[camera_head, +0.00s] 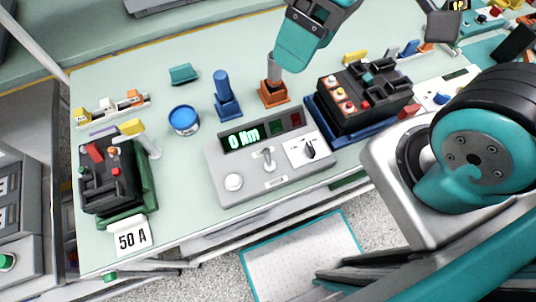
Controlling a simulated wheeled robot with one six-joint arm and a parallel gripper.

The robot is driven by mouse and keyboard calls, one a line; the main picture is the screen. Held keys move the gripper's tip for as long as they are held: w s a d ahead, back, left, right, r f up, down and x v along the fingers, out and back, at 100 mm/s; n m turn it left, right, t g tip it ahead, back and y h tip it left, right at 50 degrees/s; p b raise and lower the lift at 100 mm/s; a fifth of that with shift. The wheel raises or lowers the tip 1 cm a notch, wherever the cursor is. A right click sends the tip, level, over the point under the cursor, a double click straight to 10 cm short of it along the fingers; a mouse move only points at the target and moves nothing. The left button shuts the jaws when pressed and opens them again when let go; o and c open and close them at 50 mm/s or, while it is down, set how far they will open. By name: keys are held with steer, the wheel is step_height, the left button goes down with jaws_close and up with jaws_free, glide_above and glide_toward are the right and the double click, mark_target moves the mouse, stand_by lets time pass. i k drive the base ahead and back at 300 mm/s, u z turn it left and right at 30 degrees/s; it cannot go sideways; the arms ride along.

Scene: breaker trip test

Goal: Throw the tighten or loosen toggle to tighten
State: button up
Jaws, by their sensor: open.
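The grey console (213,166) stands at the front middle of the bench, with a green display (244,137) reading "0 Nm". A small metal toggle lever (267,157) stands out from its sloped face, with a small label plate (275,182) below it. The lettering is too small to read, so I cannot tell which side is tighten or which way the lever is thrown. Nothing touches the lever. My gripper does not show clearly in this view. My teal and black arm (480,160) fills the right side.
A black knob (309,150) and white button (233,182) flank the toggle. Behind stand a blue holder (228,107) and an orange holder (272,94), with a teal body (300,52) above it. Breaker units flank the console: left (105,185), right (365,95).

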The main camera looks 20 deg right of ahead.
mark_target(266, 151)
steer(key=u, duration=1.25)
steer(key=k, duration=0.4)
steer(key=z, duration=1.2)
